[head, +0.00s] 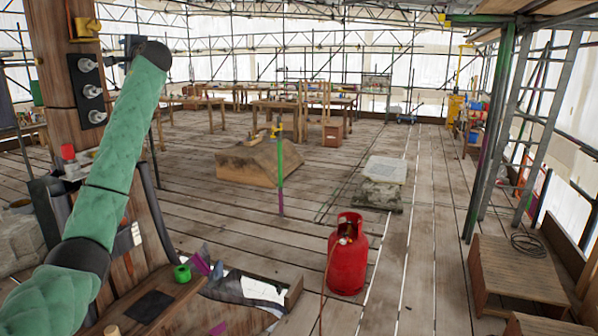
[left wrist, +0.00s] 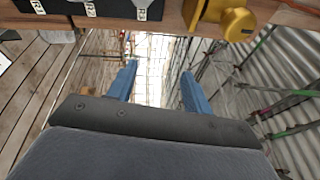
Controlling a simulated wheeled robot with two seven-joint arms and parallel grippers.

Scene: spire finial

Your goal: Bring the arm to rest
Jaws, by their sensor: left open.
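My left arm, in a green padded sleeve with dark joints, rises from the lower left of the head view to a dark joint near the wooden post (head: 57,100). My left gripper shows clearly in the left wrist view (left wrist: 159,69), with two blue fingers spread apart and nothing between them. A black panel with white labels (left wrist: 90,10) and a yellow fitting (left wrist: 222,18) on a wooden beam lie just beyond the gripper at the top of that view. In the head view the fingers cannot be made out. My right gripper is not in view.
The black panel with round knobs (head: 88,90) is on the post beside my arm. A cluttered wooden bench (head: 165,300) stands below it. A red gas cylinder (head: 347,255), a wooden block (head: 250,165) and a low wooden platform (head: 515,265) stand on the plank floor.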

